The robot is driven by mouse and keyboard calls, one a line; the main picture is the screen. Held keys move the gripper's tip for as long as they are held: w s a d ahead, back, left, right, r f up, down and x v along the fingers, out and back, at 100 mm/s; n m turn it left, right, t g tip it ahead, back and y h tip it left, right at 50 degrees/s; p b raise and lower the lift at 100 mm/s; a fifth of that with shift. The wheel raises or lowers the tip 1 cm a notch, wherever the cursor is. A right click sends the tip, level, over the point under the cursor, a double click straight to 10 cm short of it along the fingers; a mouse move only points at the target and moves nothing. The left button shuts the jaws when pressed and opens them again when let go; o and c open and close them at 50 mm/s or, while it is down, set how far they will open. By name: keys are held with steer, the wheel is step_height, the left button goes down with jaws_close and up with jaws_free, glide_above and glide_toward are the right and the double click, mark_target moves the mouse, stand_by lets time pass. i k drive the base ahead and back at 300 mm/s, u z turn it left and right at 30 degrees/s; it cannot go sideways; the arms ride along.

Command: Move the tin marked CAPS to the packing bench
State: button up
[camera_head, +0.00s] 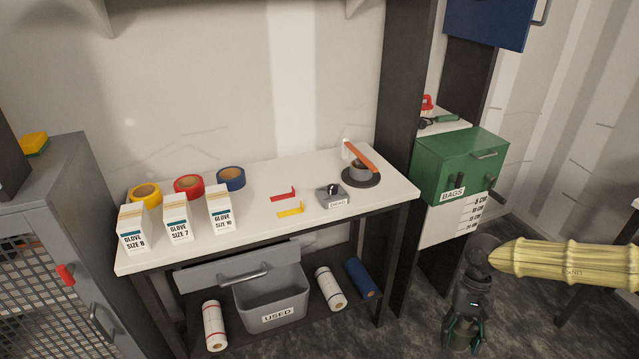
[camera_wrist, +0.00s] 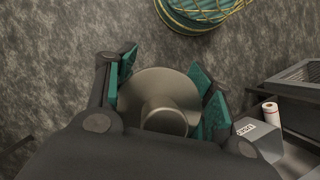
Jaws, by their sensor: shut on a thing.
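My gripper (camera_head: 463,335) hangs low at the right of the head view, over the dark floor and away from the bench. In the wrist view its teal pads (camera_wrist: 168,95) are closed on a round, dull beige-grey metal thing (camera_wrist: 160,92) with a short cylindrical middle. No marking shows on it, so I cannot tell whether it is the CAPS tin. It cannot be made out in the head view. A white-topped bench (camera_head: 255,215) stands along the wall, left of my gripper. No label names it as the packing bench.
A green BAGS box (camera_head: 460,165) stands right of a dark post (camera_head: 402,120). A teal basket (camera_wrist: 195,15) is on the floor.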

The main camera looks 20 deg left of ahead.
mark_target(270, 205)
steer(key=u, duration=1.2)
